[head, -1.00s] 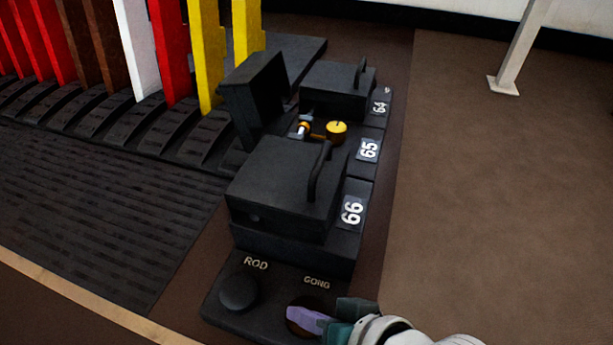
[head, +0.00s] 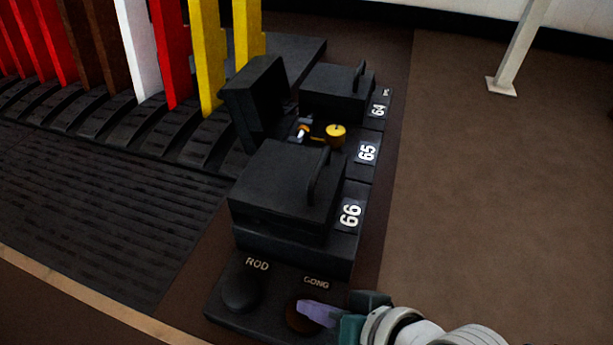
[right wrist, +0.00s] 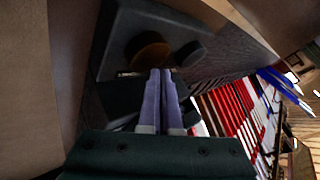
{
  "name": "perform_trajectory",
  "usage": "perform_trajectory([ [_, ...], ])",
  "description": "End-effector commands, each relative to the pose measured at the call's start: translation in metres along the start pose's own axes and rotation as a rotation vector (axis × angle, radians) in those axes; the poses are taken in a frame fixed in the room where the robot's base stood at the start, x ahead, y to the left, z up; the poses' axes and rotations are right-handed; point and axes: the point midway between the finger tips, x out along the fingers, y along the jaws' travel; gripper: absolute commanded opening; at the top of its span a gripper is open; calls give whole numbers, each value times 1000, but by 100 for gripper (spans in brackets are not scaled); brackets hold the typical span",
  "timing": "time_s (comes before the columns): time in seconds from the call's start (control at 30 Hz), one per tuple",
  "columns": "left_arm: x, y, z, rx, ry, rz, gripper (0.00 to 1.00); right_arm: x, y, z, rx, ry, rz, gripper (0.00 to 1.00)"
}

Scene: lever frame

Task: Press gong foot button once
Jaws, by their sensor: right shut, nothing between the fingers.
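The gong foot button (head: 299,314) is a round brown knob on the black floor plate, below the word GONG. It also shows in the right wrist view (right wrist: 148,50), just beyond my fingertips. My right gripper (head: 303,307) is shut and empty, with its purple fingers over the right part of the button in the head view. In the right wrist view the two fingers (right wrist: 161,72) lie side by side. I cannot tell whether the tips touch the button. My left gripper is not in view.
A black ROD button (head: 242,291) sits left of the gong button. Black boxes numbered 66 (head: 285,190), 65 and 64 stand behind, the middle one with its lid (head: 255,98) raised. Coloured levers (head: 207,55) stand at the upper left.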

Motion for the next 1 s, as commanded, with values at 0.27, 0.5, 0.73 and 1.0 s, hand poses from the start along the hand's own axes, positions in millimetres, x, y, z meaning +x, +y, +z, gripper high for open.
perform_trajectory([
  [0.27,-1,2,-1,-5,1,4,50,-1,-2,-2,0,1,-3,0],
  [0.5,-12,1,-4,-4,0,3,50,-9,-8,-7,1,2,-4,0],
  [0.73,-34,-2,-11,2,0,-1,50,-26,-21,-20,1,3,-4,0],
  [1.0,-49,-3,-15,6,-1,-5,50,-37,-29,-28,1,2,-3,0],
])
